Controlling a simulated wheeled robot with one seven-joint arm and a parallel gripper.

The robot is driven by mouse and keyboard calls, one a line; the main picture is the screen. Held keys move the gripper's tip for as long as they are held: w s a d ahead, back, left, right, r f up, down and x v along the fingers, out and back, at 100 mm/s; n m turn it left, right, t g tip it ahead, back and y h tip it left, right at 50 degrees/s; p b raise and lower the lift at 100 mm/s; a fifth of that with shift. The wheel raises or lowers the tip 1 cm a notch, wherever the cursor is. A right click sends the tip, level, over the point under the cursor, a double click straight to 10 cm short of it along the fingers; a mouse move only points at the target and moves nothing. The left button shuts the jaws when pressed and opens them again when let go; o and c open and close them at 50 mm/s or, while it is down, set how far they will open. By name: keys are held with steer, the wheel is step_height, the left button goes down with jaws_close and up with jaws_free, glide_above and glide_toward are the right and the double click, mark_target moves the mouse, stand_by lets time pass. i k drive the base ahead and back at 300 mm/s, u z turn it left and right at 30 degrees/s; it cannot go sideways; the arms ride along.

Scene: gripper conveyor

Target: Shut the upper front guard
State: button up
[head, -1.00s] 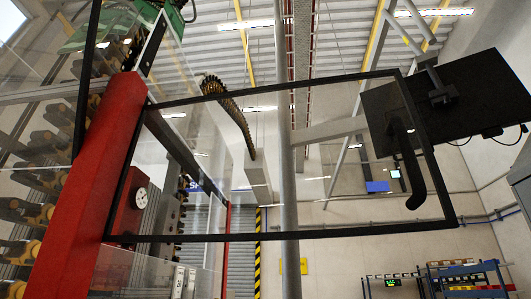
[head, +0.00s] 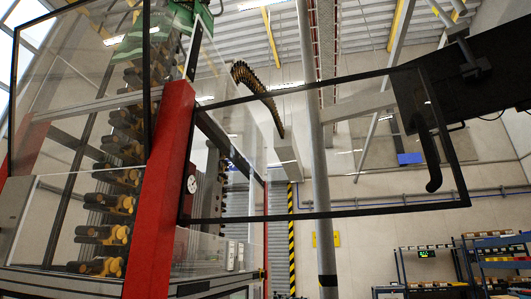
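A clear guard with a black frame (head: 330,213) stands swung out to the right from a red post (head: 160,190) of the machine. Its left edge is at the post. A black curved bar handle (head: 431,160) is on its right end. Another clear pane with a black frame (head: 149,85) covers the upper left of the machine, in front of the yellow and black gripper parts (head: 110,203). I cannot tell for certain which pane is the upper front guard; the right one stands open. My gripper is not in view.
A grey vertical pole (head: 322,240) shows through the open guard. A dark monitor (head: 475,75) on an arm overlaps its right end in the picture. Shelves with bins (head: 490,250) stand at the lower right. A round gauge (head: 192,184) shows by the post.

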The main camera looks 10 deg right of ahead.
mark_target(417, 121)
steer(key=z, duration=0.85)
steer(key=k, duration=1.8)
steer(key=u, duration=0.5)
steer(key=i, duration=1)
steer(key=z, duration=0.05)
